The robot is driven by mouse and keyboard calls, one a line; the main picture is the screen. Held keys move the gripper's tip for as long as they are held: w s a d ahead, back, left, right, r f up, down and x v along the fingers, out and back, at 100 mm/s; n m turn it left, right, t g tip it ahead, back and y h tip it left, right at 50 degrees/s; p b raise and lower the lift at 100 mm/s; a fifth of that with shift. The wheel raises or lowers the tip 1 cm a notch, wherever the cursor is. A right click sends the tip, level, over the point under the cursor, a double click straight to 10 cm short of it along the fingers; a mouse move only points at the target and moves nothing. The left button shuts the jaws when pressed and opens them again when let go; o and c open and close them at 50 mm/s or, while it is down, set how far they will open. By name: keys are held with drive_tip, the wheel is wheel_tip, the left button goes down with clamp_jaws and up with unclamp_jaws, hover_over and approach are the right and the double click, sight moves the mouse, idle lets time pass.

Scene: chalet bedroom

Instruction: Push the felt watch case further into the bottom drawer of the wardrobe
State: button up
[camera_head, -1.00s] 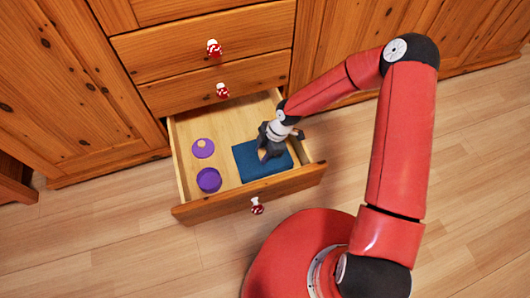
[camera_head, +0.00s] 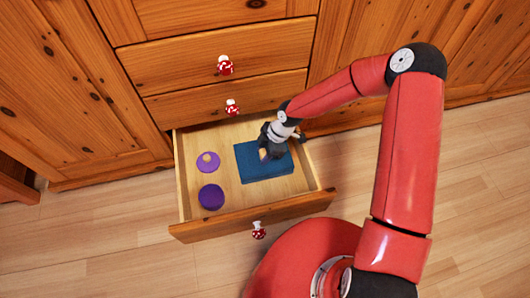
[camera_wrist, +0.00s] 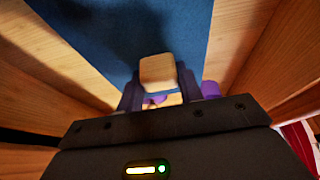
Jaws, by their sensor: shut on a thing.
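The felt watch case, which I take to be the flat blue box (camera_head: 280,168), lies in the right part of the open bottom drawer (camera_head: 225,228), towards its inner end. It also fills the middle of the wrist view (camera_wrist: 95,35) as a blue surface. In the wrist view my gripper (camera_wrist: 160,90) is shut on a small tan block (camera_wrist: 158,72) that stands against the blue surface. How the block joins the case is hidden.
Two shut drawers with red-and-white knobs (camera_head: 226,65) are above. The drawer's right wall (camera_head: 310,165) is close to the case.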

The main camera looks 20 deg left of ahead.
drive_tip(key=o, duration=1.3)
drive_tip(key=shift+p+v, duration=0.65)
drive_tip(key=shift+v, duration=3.2)
drive_tip(key=shift+r, duration=0.1)
drive_tip(key=d+r+m+t+h+p, duration=0.4)
drive_tip(key=d+r+m, duration=0.6)
drive_tip(key=d+r, duration=1)
drive_tip(key=s+d+r+m+t, duration=0.1)
drive_tip(key=s+d+r+m, duration=0.1)
drive_tip(key=s+r+m, duration=0.2)
drive_tip(key=s+d+r+m+t, duration=0.1)
drive_tip(key=s+d+r+m, duration=0.2)
drive_tip(key=s+r+m, duration=0.2)
drive_tip(key=s+d+r+m+t+p, duration=0.1)
drive_tip(key=s+r+m, duration=0.3)
drive_tip(key=r, duration=0.5)
drive_tip(key=shift+s+d+r+t, duration=0.25)
drive_tip(key=shift+s+d+t, duration=0.15)
drive_tip(key=shift+s+d, duration=0.5)
drive_tip(key=shift+s+r+m, duration=0.1)
drive_tip(key=shift+s+m, duration=0.5)
